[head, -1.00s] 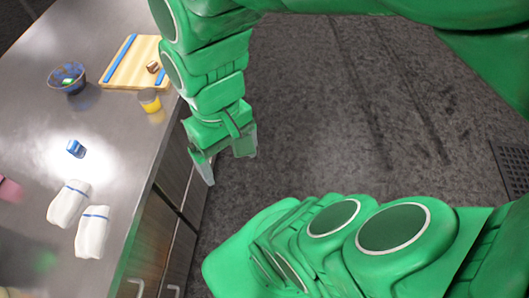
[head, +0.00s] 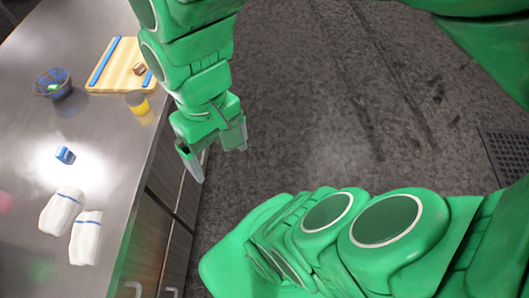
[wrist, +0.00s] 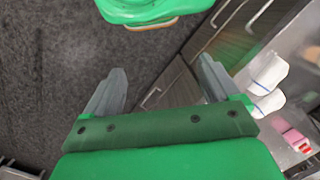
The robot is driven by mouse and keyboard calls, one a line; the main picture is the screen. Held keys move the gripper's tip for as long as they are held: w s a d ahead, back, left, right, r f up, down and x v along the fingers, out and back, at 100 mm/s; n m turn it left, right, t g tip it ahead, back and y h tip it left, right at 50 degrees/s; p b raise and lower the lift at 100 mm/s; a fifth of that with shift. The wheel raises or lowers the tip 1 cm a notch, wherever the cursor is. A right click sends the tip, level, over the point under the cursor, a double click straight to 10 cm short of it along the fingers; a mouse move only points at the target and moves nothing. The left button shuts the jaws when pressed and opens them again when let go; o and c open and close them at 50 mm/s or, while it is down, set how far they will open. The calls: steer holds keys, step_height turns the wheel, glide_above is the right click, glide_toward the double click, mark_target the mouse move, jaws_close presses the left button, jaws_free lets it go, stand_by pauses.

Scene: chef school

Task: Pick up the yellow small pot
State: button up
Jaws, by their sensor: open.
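The yellow small pot (head: 138,103) stands on the counter near its right edge, just below the cutting board in the head view. My gripper (head: 219,166) is open and empty, beyond the counter's edge over the floor, to the right of and below the pot in the picture. In the wrist view my gripper (wrist: 158,85) has its fingers wide apart with nothing between them. The pot does not show in the wrist view.
The grey counter (head: 110,170) holds a cutting board (head: 108,76), a dark blue bowl (head: 52,84), a small blue object (head: 65,155) and two white folded towels (head: 62,211) (head: 87,237). Cabinets (head: 160,235) front the counter. A pink item (wrist: 296,141) shows in the wrist view.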

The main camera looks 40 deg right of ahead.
step_height(320, 180, up, 4)
steer(key=d, duration=0.2)
steer(key=w+a+m+t+y, duration=0.1)
steer(key=w+a+m+y, duration=0.4)
steer(key=w, duration=0.4)
steer(key=w+a+m+t+y, duration=0.1)
steer(key=w+a+m+y, duration=0.2)
steer(key=w+a+m, duration=0.45)
steer(key=w+d+m+t+y, duration=0.2)
steer(key=w+d+m+t, duration=0.35)
steer(key=w, duration=0.55)
steer(key=w+d+m+t+y, duration=0.1)
steer(key=w+d+m+t, duration=0.2)
steer(key=w+d+m, duration=0.6)
steer(key=n, duration=0.2)
glide_toward(131, 102)
steer(key=shift+g, duration=0.25)
steer(key=w, duration=0.1)
steer(key=w+a+f, duration=0.1)
steer(key=w, duration=0.2)
steer(key=shift+a+f, duration=0.2)
steer(key=shift+f, duration=0.5)
steer(key=shift+x, duration=3.9)
steer(key=shift+s, duration=0.1)
